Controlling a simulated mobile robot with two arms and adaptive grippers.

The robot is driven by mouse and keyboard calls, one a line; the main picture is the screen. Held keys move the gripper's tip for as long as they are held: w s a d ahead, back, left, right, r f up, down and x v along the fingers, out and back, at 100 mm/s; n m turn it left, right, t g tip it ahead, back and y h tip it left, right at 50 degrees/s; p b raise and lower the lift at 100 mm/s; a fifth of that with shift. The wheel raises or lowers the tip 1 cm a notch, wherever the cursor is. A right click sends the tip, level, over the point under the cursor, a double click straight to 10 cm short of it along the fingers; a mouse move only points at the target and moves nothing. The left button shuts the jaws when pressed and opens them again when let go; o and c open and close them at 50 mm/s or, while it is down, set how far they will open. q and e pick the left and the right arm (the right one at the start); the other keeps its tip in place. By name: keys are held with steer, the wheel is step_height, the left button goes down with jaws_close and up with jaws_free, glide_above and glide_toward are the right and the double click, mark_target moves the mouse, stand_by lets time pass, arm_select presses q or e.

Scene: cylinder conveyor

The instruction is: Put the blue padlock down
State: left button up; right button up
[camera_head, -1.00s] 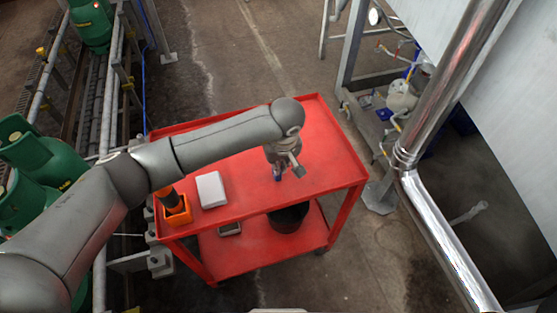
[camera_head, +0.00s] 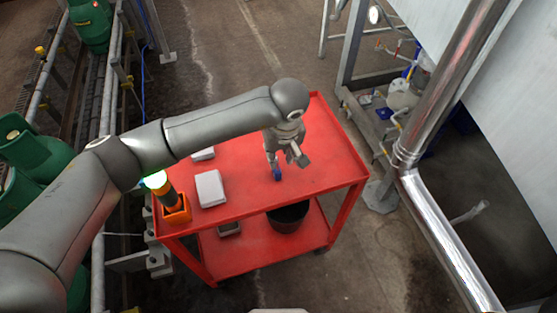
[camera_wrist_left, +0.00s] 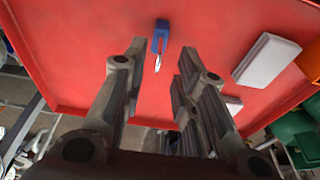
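The blue padlock (camera_head: 277,174) rests on the red top of the cart (camera_head: 325,165). In the left wrist view the padlock (camera_wrist_left: 160,38) shows its blue body and metal shackle, in the gap between the fingertips, with red surface visible on both sides of it. My left gripper (camera_head: 286,161) is above the cart top, right over the padlock. In the left wrist view the gripper (camera_wrist_left: 162,52) has its fingers spread apart and is empty. My right gripper is not in view.
A white box (camera_head: 210,188) and an orange holder with a lit lamp (camera_head: 175,208) stand on the cart's left part. Another pale box (camera_head: 203,154) lies behind. A black bucket (camera_head: 288,217) is on the lower shelf. Green gas cylinders (camera_head: 40,155) stand left; a metal pipe (camera_head: 405,155) rises right.

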arm_select(q)
steer(key=b+v, duration=0.1)
steer(key=v, duration=0.6)
steer(key=shift+r, duration=0.35)
steer(key=shift+s, duration=0.15)
